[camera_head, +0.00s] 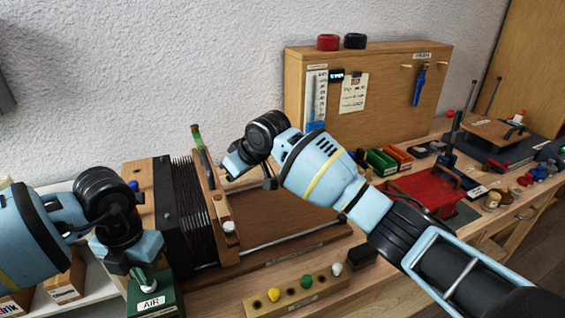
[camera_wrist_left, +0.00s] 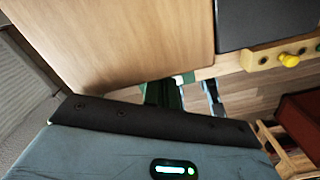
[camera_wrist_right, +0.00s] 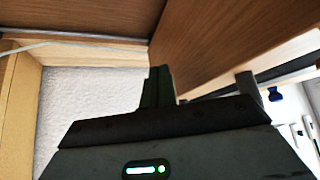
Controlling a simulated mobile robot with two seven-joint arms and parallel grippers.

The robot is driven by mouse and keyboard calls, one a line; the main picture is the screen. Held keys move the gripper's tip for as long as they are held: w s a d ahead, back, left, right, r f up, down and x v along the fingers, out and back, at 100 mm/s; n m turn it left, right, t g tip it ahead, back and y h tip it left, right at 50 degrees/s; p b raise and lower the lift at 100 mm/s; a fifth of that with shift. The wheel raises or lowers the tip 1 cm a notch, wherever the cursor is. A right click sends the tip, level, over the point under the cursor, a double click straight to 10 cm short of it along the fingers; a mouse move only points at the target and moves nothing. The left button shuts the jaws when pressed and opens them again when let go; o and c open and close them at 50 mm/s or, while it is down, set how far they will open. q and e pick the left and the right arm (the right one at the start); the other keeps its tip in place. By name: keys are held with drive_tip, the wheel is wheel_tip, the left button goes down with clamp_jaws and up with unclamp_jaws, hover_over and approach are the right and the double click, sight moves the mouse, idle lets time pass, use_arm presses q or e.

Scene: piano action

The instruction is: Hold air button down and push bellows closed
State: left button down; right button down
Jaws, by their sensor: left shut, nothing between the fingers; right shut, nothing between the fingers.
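The bellows (camera_head: 180,215) is a black pleated stack on a wooden base, between a wooden end block at its left and an upright wooden board (camera_head: 221,238) at its right. The green box labelled AIR (camera_head: 152,303) stands in front of the bellows. My left gripper (camera_head: 145,279) is shut and points down at the top of this box, where the button is largely hidden; I cannot tell whether it is pressed. My right gripper (camera_wrist_right: 158,86) is shut beside a wooden panel in the right wrist view. In the head view its hand is right of the upright board; contact is unclear.
A wooden strip with coloured knobs (camera_head: 257,305) lies in front. A metal rail (camera_head: 290,235) runs along the base to the right. Behind stands a wooden tool panel (camera_head: 378,105). A red tray (camera_head: 425,190) and several small parts occupy the bench at right.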

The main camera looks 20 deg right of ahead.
wheel_tip(320, 180, up, 7)
drive_tip(key=shift+f, duration=0.15)
idle(0.7)
